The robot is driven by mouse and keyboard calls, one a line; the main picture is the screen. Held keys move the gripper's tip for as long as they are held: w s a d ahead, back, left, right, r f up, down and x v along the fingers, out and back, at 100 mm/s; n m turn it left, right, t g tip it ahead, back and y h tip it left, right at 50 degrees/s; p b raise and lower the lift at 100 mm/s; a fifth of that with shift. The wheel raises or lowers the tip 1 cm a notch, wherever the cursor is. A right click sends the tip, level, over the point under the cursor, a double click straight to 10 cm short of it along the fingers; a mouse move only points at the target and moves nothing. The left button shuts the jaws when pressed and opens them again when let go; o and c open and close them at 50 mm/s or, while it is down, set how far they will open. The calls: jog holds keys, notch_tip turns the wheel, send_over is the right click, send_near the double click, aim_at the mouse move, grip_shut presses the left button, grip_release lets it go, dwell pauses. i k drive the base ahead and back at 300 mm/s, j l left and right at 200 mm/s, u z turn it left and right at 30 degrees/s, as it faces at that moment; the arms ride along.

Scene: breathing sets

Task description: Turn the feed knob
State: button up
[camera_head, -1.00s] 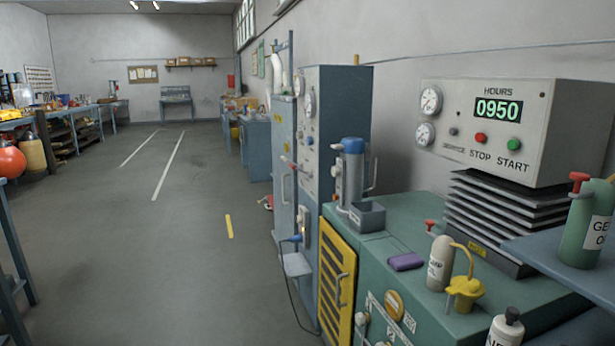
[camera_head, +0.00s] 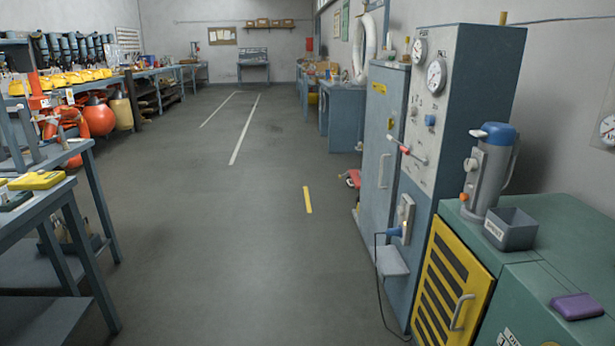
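I cannot tell which control is the feed knob, as no readable label names it. A tall blue-grey cabinet (camera_head: 474,110) stands at the right. Its pale front panel carries two round gauges (camera_head: 436,76), a small blue knob (camera_head: 430,120) and a lever with a red part (camera_head: 405,150). A grey cylinder with a blue cap (camera_head: 489,172) stands on the green cabinet (camera_head: 545,243) and has a small pale knob (camera_head: 470,165) on its side. My gripper is not in view.
A small grey bin (camera_head: 511,230) and a purple block (camera_head: 577,306) sit on the green cabinet. A yellow slatted door (camera_head: 452,290) faces the aisle. Blue workbenches (camera_head: 60,205) line the left. The grey floor (camera_head: 230,240) between is clear.

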aim_at(413, 110)
jog(key=i+u, duration=0.3)
jog(key=i, duration=1.1)
jog(key=i+j+z, duration=0.15)
jog(key=i+z, duration=0.15)
jog(key=i, duration=0.35)
jog(key=i+j+z, duration=0.35)
jog(key=i, duration=0.25)
jog(key=i+j+z, duration=0.3)
jog(key=i, duration=0.25)
jog(key=i+j, duration=0.05)
jog(key=j, duration=0.05)
